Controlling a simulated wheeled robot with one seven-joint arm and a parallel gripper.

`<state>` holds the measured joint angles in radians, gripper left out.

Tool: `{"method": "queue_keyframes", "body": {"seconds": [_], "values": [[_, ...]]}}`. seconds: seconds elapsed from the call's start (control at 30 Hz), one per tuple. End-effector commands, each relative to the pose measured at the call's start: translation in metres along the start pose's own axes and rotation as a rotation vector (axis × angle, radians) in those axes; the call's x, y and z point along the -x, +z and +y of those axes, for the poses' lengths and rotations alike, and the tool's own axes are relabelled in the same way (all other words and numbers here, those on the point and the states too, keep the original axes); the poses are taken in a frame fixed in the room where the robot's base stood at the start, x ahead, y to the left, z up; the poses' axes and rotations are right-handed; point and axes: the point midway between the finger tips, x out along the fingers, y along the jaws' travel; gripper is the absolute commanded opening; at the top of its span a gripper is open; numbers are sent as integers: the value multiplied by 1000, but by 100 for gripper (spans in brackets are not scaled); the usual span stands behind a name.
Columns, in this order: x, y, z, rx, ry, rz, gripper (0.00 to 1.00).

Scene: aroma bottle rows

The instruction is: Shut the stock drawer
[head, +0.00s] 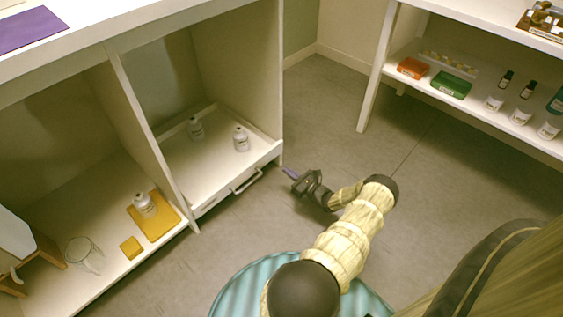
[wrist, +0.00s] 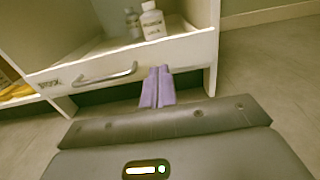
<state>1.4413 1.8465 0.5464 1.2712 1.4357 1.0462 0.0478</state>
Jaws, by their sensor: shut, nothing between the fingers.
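The stock drawer (head: 240,183) is at the bottom of the right-hand cabinet bay, with a pale front and a bar handle (head: 246,181). In the wrist view the drawer front (wrist: 190,50) spans the bay between the cabinet posts, with a small label at its left. It looks close to flush with the posts; any small gap is hard to tell. Two white bottles stand inside, one near the front (head: 241,139) and one farther back (head: 196,128). My gripper (head: 289,172) has its purple fingers shut and empty. The fingertips (wrist: 159,70) point at the drawer front, right of the handle; contact is unclear.
The left bay holds a bottle on a yellow mat (head: 160,225), a yellow block (head: 131,247) and a clear glass (head: 83,254). A shelf unit (head: 475,105) with boxes and bottles stands at the upper right. The floor (head: 330,115) between the two units is clear.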

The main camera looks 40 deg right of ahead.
Motion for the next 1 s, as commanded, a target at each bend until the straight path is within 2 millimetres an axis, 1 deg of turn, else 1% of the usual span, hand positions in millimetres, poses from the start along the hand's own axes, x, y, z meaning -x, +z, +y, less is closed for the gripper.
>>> {"method": "queue_keyframes", "body": {"seconds": [0.03,0.13,0.2,0.3,0.83,0.93,1.0], "values": [[12,3,-2,-2,-8,1,0],[27,2,-5,-1,-12,1,0],[33,1,-5,-1,-13,1,0],[37,0,-6,0,-13,1,0],[34,-1,-3,0,-7,1,0],[29,5,2,12,22,9,0],[21,16,9,36,72,26,0]]}}
